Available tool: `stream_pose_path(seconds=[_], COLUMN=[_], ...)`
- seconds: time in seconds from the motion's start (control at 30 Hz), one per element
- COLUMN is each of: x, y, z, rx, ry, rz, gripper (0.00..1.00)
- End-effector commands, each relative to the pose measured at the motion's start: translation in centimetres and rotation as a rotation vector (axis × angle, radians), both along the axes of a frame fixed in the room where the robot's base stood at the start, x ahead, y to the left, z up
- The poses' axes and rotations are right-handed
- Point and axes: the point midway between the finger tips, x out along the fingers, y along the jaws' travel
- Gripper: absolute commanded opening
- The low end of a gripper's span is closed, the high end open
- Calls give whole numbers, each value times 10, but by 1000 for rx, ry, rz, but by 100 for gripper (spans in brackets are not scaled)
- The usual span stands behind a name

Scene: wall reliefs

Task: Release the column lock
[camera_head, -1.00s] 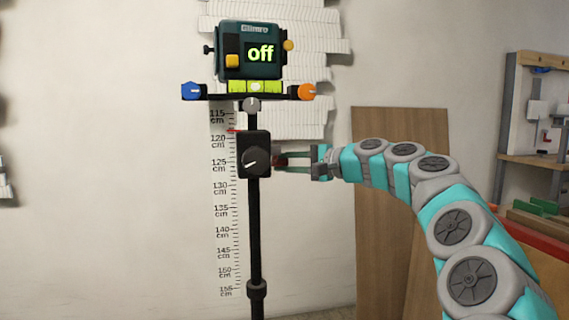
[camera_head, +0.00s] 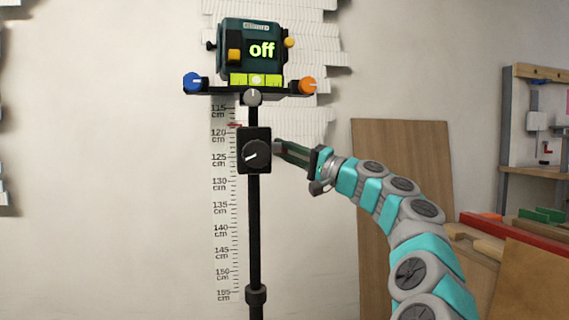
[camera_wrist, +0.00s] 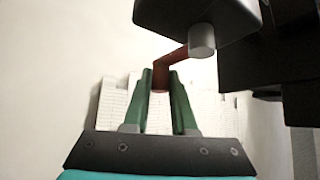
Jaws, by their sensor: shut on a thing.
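The black column (camera_head: 254,215) stands upright and carries a black carriage block (camera_head: 255,150) with a round dark knob on its front. In the wrist view, a red-brown bent lever (camera_wrist: 174,56) comes off a grey round pivot (camera_wrist: 201,40) on the dark block (camera_wrist: 195,12). My gripper (camera_wrist: 159,80) has its green fingers closed around the lever's lower end. In the head view, my gripper (camera_head: 279,148) is at the right side of the block, fingers slanting up and left. The lever is mostly hidden there.
A green level device (camera_head: 252,48) reading "off" sits on a bar with a blue knob (camera_head: 194,82) and an orange knob (camera_head: 308,85). A wall scale (camera_head: 222,185) runs behind the column. A wooden board (camera_head: 385,150) leans on the wall, with a workbench at right.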

Motion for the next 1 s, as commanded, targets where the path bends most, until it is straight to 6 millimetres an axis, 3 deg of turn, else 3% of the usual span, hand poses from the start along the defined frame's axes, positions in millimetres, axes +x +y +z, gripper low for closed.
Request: stream_pose_path(seconds=[0.33, 0.87, 0.9, 1.0], x=[1, 0, 0, 0], y=[1, 1, 1, 0], z=[7, 9, 9, 9], rx=[33, 41, 42, 42], ry=[-122, -143, -143, -143], rz=[0, 1, 2, 2], gripper=[0, 0, 27, 38])
